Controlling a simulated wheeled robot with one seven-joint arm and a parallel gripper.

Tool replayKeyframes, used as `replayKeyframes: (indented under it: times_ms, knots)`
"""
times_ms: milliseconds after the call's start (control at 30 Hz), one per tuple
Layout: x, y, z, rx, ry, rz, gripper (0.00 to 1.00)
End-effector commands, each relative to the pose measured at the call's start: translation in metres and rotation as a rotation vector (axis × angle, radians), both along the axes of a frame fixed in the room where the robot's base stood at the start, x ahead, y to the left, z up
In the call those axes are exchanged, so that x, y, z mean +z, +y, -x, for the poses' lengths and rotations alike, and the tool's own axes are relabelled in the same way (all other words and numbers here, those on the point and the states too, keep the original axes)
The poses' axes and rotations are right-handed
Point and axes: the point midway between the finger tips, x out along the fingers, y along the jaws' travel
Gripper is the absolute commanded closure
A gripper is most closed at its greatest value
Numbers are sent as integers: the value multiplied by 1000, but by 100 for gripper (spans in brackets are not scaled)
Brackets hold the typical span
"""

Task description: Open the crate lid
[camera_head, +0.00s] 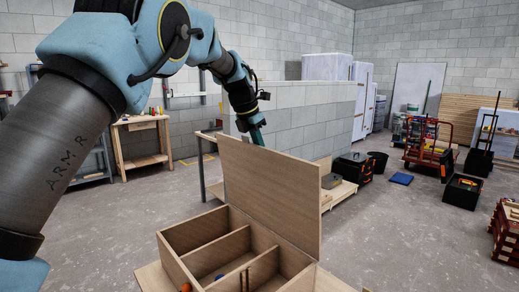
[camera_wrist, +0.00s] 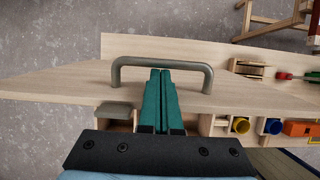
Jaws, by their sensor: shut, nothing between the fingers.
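The wooden crate (camera_head: 172,262) is at the bottom of the head view, with several compartments inside. Its flat lid (camera_head: 270,195) stands raised, roughly upright, along the crate's far side, and the inside is exposed. My gripper (camera_head: 257,137) is at the lid's upper left corner, partly hidden behind it. In the wrist view the green fingers (camera_wrist: 160,73) are shut together and empty. Their tips are at the middle of a grey bar handle (camera_wrist: 190,64) on a pale wooden board (camera_wrist: 60,84). I cannot tell whether they touch the bar.
An orange item (camera_head: 186,287) and a blue item (camera_head: 219,276) lie in the crate. A grey block wall (camera_head: 310,118) stands behind my gripper. A workbench (camera_head: 142,145) is at the left. Toolboxes (camera_head: 353,168) and a red cart (camera_head: 428,145) stand at the right, with open floor between.

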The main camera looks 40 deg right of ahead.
Motion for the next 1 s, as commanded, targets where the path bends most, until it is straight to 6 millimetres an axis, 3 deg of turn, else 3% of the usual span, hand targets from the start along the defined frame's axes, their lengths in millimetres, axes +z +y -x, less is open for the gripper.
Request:
replayKeyframes:
  times_ms: [33, 167, 400, 600, 1000]
  knots:
    - [8, -14, 7, -8, -2, 47, 100]
    - [19, -8, 7, -9, -4, 47, 100]
    - [64, 17, 4, -6, -6, 38, 100]
    - [91, 36, 1, -2, -4, 18, 100]
    - [104, 46, -1, -1, -1, 5, 100]
